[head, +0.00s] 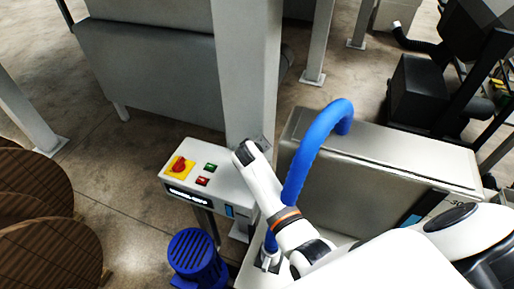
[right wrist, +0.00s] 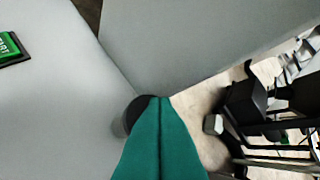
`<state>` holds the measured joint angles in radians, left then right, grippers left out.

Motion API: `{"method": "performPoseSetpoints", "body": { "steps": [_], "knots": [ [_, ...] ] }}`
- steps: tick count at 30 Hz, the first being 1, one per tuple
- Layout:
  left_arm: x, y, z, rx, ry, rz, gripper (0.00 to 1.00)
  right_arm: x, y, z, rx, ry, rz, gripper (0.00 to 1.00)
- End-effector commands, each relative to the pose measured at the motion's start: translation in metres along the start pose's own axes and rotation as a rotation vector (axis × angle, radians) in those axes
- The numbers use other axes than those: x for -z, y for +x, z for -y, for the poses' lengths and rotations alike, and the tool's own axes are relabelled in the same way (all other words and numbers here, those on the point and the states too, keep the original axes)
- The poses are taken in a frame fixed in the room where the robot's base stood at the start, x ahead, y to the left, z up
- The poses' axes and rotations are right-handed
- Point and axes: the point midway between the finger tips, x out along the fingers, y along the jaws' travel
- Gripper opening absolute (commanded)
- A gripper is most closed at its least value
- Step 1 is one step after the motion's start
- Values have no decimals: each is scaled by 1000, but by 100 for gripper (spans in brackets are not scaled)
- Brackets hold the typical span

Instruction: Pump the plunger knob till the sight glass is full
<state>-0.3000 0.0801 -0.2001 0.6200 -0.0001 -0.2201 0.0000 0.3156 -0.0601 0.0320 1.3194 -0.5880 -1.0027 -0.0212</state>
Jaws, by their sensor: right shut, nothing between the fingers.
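My right gripper (right wrist: 160,98) shows in the right wrist view as two teal fingers pressed together, with nothing between them. A dark round knob-like piece (right wrist: 133,112) sits just left of the fingertips, partly covered by them. It looks like the plunger knob, but I cannot tell whether the fingers touch it. In the head view my right arm reaches to the control box (head: 178,201) and its fingers are hidden. I cannot make out a sight glass or its level for sure. My left gripper is not in view.
The box carries a red knob on yellow (head: 180,167) and green (head: 210,167) and red (head: 202,181) buttons. A grey post (head: 246,70) stands behind it. A blue hose (head: 312,140) arches beside my right arm. A blue motor (head: 195,254) and wooden reels (head: 40,240) stand lower left.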

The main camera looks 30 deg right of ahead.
Motion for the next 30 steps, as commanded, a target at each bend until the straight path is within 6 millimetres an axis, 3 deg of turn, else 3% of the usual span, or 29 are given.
{"method": "performPoseSetpoints", "body": {
  "steps": [30],
  "knots": [
    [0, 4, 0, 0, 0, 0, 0, 6, 6, -5, -2, -1, -7, 0]
  ]
}}
